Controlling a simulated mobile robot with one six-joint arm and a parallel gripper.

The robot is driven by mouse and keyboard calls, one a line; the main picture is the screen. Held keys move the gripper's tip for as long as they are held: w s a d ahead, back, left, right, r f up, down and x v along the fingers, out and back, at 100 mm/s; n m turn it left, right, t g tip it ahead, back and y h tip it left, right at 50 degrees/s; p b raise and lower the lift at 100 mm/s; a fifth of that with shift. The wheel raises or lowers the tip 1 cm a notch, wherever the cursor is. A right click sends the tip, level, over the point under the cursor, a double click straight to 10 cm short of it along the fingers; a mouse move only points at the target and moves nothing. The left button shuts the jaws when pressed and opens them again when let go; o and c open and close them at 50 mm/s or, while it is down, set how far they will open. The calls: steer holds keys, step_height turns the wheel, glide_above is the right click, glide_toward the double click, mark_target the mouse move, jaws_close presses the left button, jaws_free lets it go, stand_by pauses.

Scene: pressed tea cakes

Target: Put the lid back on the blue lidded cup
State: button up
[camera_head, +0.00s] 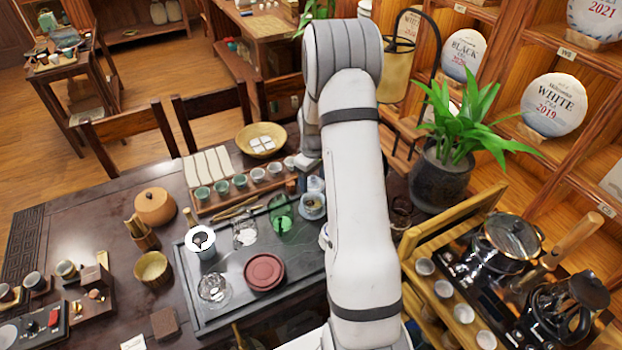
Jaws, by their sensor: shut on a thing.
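The blue lidded cup (312,204) is a small pale blue-and-white cup on a saucer, at the back right of the dark tea tray, just left of my arm. A small pale piece, which looks like its lid (316,184), shows just behind and above the cup. My gripper (308,163) is small in view and partly hidden by my white arm, beyond the cup near the end of the row of cups. It is shut on what looks like the lid; the fingertips and their exact hold are not clear.
The tea tray (215,322) also holds a dark red round box (265,272), a glass pot (213,289), a green glass vessel (282,215) and a strainer-topped cup (201,241). Several small cups stand on a wooden rack (225,205) behind. A potted plant (443,175) stands right.

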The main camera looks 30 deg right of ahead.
steer(key=shift+f+b, duration=1.8)
steer(key=shift+f, duration=1.45)
steer(key=shift+f+b, duration=0.15)
steer(key=shift+b, duration=0.8)
steer(key=o, duration=1)
steer(key=shift+o, duration=1.2)
steer(key=shift+r+p, duration=1.75)
steer(key=shift+r, duration=1.8)
